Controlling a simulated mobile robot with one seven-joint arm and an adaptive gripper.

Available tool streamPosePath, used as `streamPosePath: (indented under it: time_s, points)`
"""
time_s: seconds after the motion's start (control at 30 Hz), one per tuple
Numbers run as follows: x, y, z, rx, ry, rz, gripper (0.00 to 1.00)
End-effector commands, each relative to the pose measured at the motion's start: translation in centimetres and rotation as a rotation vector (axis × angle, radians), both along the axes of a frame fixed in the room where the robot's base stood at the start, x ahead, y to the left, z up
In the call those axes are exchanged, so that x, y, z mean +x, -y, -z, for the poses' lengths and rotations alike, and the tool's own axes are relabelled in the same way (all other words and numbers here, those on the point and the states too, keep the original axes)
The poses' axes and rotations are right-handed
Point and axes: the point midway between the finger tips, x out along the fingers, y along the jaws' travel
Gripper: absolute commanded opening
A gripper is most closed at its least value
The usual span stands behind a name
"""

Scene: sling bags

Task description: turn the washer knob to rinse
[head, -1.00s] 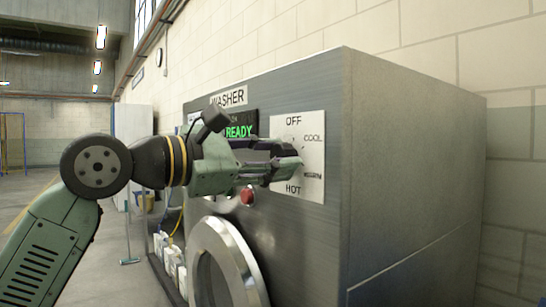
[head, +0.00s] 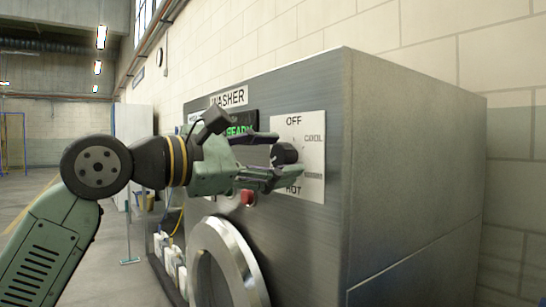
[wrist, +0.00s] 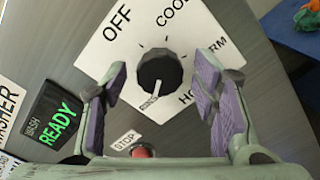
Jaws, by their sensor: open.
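The black round washer knob (wrist: 160,75) sits on a white dial plate (wrist: 188,28) in the wrist view. Its white pointer points down and slightly left in that view, toward a small label I cannot read surely. OFF, COOL, WARM and a partly covered HOT are printed around it. In the head view the knob (head: 285,154) shows between the fingers of my gripper (head: 287,158). My gripper is open, its purple-padded fingers on either side of the knob with gaps, apart from it in the wrist view.
The grey washer (head: 415,170) has a green READY display (wrist: 57,125) beside the dial and a red STOP button (wrist: 142,152) below the knob. A round metal door (head: 222,262) is lower on the front. A blue surface (wrist: 292,24) shows in the wrist view's corner.

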Motion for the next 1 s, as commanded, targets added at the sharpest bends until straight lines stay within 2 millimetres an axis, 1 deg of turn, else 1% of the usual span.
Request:
streamPosePath:
  time_s: [0.2, 0.33, 0.47, 0.7, 0.9, 1.0]
  points:
    - [0.0, -0.1, 0.0, -0.001, -0.001, 0.000, 0.54]
    - [-0.5, -0.9, 0.0, -0.001, -0.001, -0.001, 0.54]
    - [-1.9, -2.8, 0.0, -0.002, -0.001, -0.003, 0.54]
    - [-4.9, -7.0, 0.0, -0.003, 0.000, -0.004, 0.54]
    - [-6.6, -9.2, 0.0, -0.001, 0.001, -0.001, 0.54]
    - [-7.0, -9.6, 0.0, -0.001, -0.001, 0.000, 0.54]
